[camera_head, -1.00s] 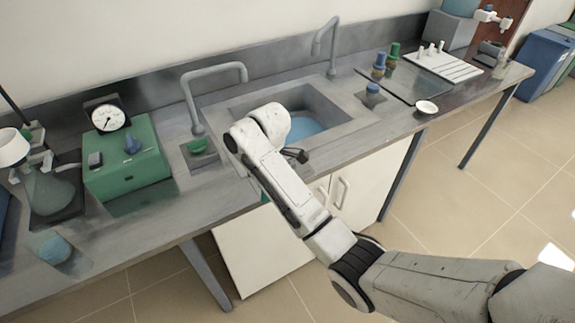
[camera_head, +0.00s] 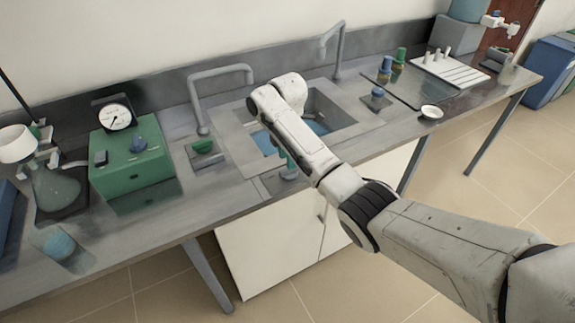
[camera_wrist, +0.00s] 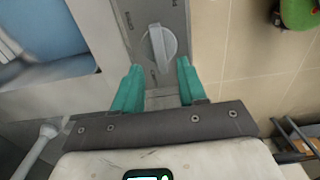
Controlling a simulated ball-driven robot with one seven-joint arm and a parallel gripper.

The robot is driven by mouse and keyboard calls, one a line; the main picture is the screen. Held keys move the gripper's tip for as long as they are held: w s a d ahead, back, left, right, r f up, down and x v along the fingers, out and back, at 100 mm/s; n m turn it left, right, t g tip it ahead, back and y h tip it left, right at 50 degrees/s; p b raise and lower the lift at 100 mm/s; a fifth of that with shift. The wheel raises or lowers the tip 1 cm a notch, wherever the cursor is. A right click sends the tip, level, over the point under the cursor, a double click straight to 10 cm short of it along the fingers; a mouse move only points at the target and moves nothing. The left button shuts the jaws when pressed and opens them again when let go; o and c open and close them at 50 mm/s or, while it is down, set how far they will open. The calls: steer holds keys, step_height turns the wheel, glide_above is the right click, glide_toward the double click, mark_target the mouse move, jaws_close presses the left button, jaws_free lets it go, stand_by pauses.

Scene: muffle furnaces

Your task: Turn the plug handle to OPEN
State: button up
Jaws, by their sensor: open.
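The plug handle (camera_wrist: 158,48) is a light grey round knob with a raised bar across it, on a darker grey plate (camera_wrist: 174,14) in the wrist view. The bar runs roughly up and down in that view. Small marks on the plate beside the knob are too small to read. My gripper (camera_wrist: 160,88) is open, with its two teal fingertips just below the knob in the picture and nothing between them. In the head view my gripper (camera_head: 287,165) points down at the front rim of the sink (camera_head: 345,128), and I cannot make out the handle there.
A tall faucet (camera_head: 222,72) stands at the sink's back left and a second one (camera_head: 339,50) at its back right. A green box with a dial (camera_head: 130,165) and a flask (camera_head: 55,185) stand to the left. A white dish (camera_head: 431,112) sits to the right.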

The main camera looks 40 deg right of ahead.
mark_target(289, 172)
steer(key=shift+f, duration=2.15)
jaws_close()
